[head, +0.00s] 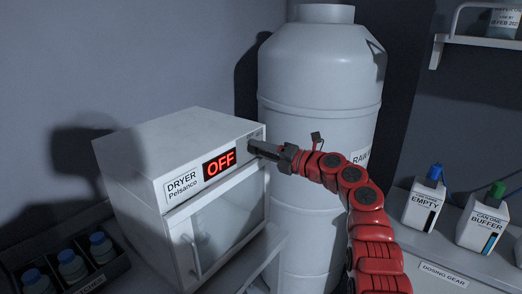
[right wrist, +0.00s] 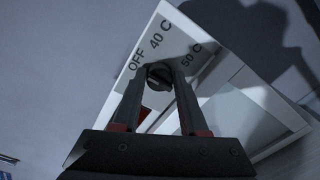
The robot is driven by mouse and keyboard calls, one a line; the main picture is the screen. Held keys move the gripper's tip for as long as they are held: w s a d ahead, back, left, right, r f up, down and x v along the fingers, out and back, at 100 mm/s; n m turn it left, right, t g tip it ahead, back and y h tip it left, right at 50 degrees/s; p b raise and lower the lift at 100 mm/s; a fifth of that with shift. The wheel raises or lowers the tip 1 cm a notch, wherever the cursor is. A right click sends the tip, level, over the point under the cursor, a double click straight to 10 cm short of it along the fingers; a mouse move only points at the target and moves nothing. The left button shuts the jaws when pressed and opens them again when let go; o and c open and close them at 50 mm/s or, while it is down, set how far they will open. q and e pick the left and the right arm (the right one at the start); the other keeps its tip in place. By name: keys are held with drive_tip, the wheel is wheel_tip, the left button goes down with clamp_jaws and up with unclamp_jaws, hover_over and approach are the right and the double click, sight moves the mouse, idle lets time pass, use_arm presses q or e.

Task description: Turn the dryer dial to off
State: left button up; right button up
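The white dryer (head: 150,160) stands at the left in the head view, with its glass-windowed door closed. Its display (head: 219,164) shows OFF in red. My right gripper (head: 254,148) reaches the dryer's upper right front corner and hides the dial there. In the right wrist view the dark round dial (right wrist: 159,76) sits between the fingertips of my right gripper (right wrist: 160,80), filling the gap, with a finger on each side. The printed marks OFF, 40 C and 50 C surround it; where its pointer stands is unclear. My left gripper is out of view.
A large pale tank (head: 320,80) stands close behind and right of the dryer. A dark crate (head: 105,270) of blue-capped bottles is at lower left. Two containers, EMPTY (head: 422,208) and BUFFER (head: 482,226), stand on the right counter.

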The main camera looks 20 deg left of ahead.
drive_tip(key=o, duration=0.4)
drive_tip(key=b+v, duration=0.3)
drive_tip(key=v, duration=1.4)
drive_tip(key=shift+s+d+b, duration=0.15)
drive_tip(key=shift+b, duration=0.25)
